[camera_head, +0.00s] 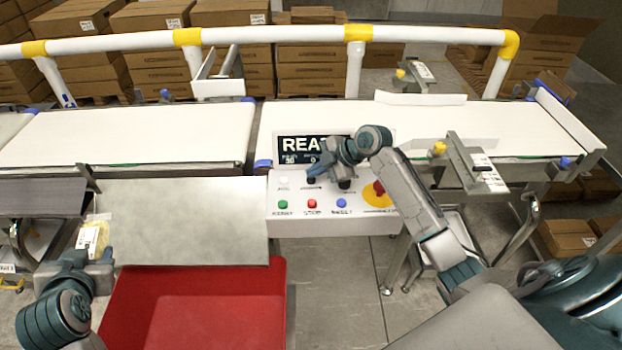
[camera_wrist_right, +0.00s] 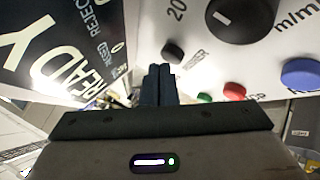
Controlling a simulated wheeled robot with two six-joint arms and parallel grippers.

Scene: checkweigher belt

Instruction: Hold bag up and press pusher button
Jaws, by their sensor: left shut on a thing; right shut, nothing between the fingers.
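My left gripper (camera_head: 88,258) is shut on a clear bag (camera_head: 95,236) with yellowish contents and a white label. The bag stands up above the fingers, by the left edge of the grey metal plate. My right gripper (camera_head: 318,171) is shut and empty in front of the control panel (camera_head: 322,224). In the right wrist view its closed fingers (camera_wrist_right: 160,72) are close to a small black button (camera_wrist_right: 172,52), whose label is only partly legible. I cannot tell whether they touch it. The display (camera_head: 297,148) reads "REA…" in the head view and "READY" in the wrist view.
The panel also has green (camera_head: 283,204), red (camera_head: 312,203) and blue (camera_head: 341,203) buttons, a black knob (camera_wrist_right: 240,18) and a red emergency stop (camera_head: 379,188) on yellow. A red bin (camera_head: 200,310) stands below the metal plate (camera_head: 180,220). White belts (camera_head: 130,135) run behind.

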